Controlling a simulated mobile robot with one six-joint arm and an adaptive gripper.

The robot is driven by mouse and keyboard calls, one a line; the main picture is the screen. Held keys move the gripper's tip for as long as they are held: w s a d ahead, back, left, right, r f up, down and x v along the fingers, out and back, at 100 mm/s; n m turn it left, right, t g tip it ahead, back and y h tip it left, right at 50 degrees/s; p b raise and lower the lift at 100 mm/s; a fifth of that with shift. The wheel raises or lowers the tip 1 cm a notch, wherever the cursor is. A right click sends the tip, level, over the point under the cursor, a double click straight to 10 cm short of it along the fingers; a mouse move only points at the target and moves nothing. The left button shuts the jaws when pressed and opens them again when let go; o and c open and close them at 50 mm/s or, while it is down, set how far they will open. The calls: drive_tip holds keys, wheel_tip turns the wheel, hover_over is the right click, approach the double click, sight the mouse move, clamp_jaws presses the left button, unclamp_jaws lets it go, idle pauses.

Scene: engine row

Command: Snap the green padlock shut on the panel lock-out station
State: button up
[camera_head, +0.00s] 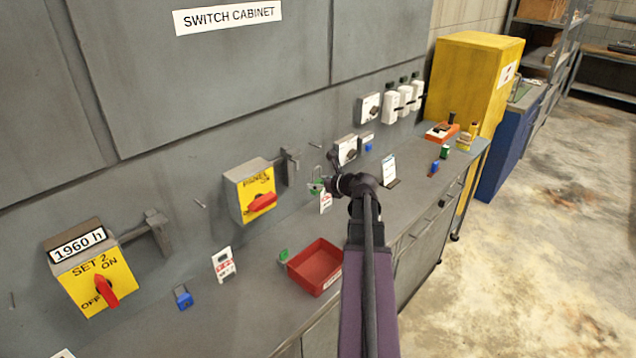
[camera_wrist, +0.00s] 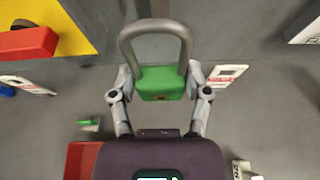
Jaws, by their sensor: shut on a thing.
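My gripper (camera_head: 324,187) is shut on a green padlock (camera_head: 316,188), held above the bench to the right of the panel lock-out station. In the wrist view the green padlock (camera_wrist: 162,84) sits between the two fingertips (camera_wrist: 160,94), its grey shackle pointing away from my gripper. I cannot tell whether the shackle is fully seated. The panel station (camera_head: 245,198) is a yellow-faced box on the cabinet wall with a red handle (camera_head: 262,203) and a grey hasp (camera_head: 289,165) at its right. Its yellow face (camera_wrist: 62,18) and red handle show at upper left in the wrist view. The padlock is apart from the hasp.
A red tray (camera_head: 315,268) lies on the bench, with another green padlock (camera_head: 283,256) beside it. A SET 2 station (camera_head: 100,280), a blue padlock (camera_head: 183,297) and a white-red tag (camera_head: 223,264) are to the left. White switch boxes (camera_head: 346,150) line the wall to the right.

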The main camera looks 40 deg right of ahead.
sight(298, 167)
drive_tip(key=shift+w+a+f, duration=0.1)
drive_tip(key=shift+w+a, duration=0.1)
drive_tip(key=shift+w, duration=2.5)
drive_tip(key=shift+w+a+f, duration=0.1)
drive_tip(key=shift+w+a, duration=0.1)
drive_tip(key=shift+w, duration=2.45)
drive_tip(key=shift+w+f+b, duration=0.1)
drive_tip(key=shift+w+b, duration=0.05)
drive_tip(key=shift+b, duration=0.15)
drive_tip(key=shift+r+p, duration=1.3)
drive_tip(key=shift+p, duration=0.05)
drive_tip(key=shift+f+b, duration=0.5)
drive_tip(key=shift+b, duration=0.05)
idle(0.5)
